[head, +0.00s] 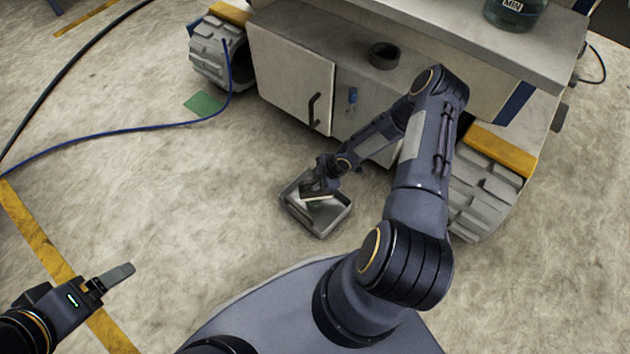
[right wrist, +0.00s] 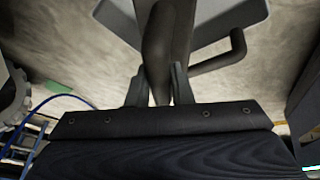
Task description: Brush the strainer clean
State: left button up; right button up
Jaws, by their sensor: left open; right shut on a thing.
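A grey metal tray (head: 323,231) sits on the floor in front of the cabinet. My right gripper (head: 318,186) reaches down over the tray. In the right wrist view my right gripper (right wrist: 160,88) is shut on a dark handle (right wrist: 158,45); I cannot tell whether it belongs to a brush or the strainer. A pale strip (head: 317,197) shows just below the gripper in the tray, with something darker under it. A dark hooked bar (right wrist: 222,52) shows right of the held handle. The strainer cannot be made out clearly. My left gripper (head: 118,275) is open, empty and far left of the tray.
A grey cabinet (head: 285,75) on tracked wheels stands behind the tray, with a dark ring-shaped container (head: 384,55) on its ledge. A blue cable (head: 120,126) and a green patch (head: 204,104) lie on the floor at left. The floor left of the tray is clear.

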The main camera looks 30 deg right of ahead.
jog(key=shift+s+d, duration=0.1)
jog(key=shift+d, duration=0.3)
jog(key=shift+w+a+f+b, duration=0.1)
jog(key=shift+w+a+b, duration=0.15)
jog(key=shift+a+b, duration=0.35)
jog(key=shift+w+a+b, duration=0.2)
jog(key=shift+a+b, duration=0.1)
jog(key=shift+a, duration=0.55)
jog(key=shift+s, duration=0.1)
jog(key=shift+s+d+p, duration=0.2)
jog(key=shift+d+p, duration=0.5)
jog(key=shift+s+d, duration=0.25)
jog(key=shift+d, duration=0.5)
